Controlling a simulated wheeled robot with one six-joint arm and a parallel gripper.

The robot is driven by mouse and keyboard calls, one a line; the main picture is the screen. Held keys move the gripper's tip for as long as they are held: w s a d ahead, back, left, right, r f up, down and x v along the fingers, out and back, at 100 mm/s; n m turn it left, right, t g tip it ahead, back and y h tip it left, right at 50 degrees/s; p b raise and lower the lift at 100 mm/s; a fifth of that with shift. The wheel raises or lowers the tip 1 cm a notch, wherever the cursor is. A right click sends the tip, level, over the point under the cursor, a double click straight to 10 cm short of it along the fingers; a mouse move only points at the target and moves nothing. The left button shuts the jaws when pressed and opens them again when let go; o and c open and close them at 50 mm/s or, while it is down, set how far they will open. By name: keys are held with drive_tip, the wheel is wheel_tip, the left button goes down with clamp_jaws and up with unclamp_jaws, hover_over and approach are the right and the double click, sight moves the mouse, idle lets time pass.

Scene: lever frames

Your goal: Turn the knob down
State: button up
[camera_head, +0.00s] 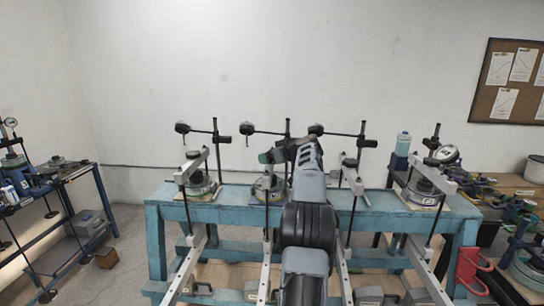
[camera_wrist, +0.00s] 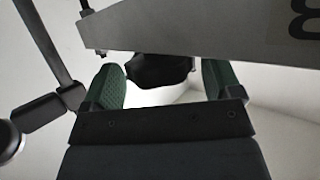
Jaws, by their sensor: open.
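My gripper (camera_wrist: 161,68) shows in the wrist view with its two green fingers apart. A dark rounded piece (camera_wrist: 158,72), which may be the knob, shows between the fingertips, under a grey bar (camera_wrist: 190,28). I cannot tell whether either finger touches it. In the head view my gripper (camera_head: 268,157) is over the blue bench, at the second lever frame from the left.
Several lever frames with round bases stand on the blue bench (camera_head: 240,212). Dark rods with black ends, such as one at the left (camera_head: 182,127), stick out above. A bottle (camera_head: 403,144) stands at the right. In the wrist view, a dark rod (camera_wrist: 40,40) with a clamp is left of the gripper.

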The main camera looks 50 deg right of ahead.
drive_tip(key=c, duration=0.9)
drive_tip(key=shift+o, duration=0.2)
drive_tip(key=m+h+b, duration=0.1)
drive_tip(key=b, duration=0.2)
drive_tip(key=shift+a+f, duration=0.15)
drive_tip(key=shift+f, duration=0.25)
drive_tip(key=shift+m+h+b, duration=0.5)
drive_tip(key=shift+h+b, duration=0.2)
drive_tip(key=shift+b, duration=0.15)
drive_tip(key=shift+a+r+m+g+h+b, duration=0.1)
drive_tip(key=shift+m+g+h+b, duration=0.2)
drive_tip(key=shift+m+h+b, duration=0.2)
drive_tip(key=shift+r+m+g+h, duration=0.3)
drive_tip(key=shift+m+h, duration=0.5)
drive_tip(key=shift+h, duration=0.1)
drive_tip(key=o, duration=0.9)
drive_tip(key=shift+c, duration=0.2)
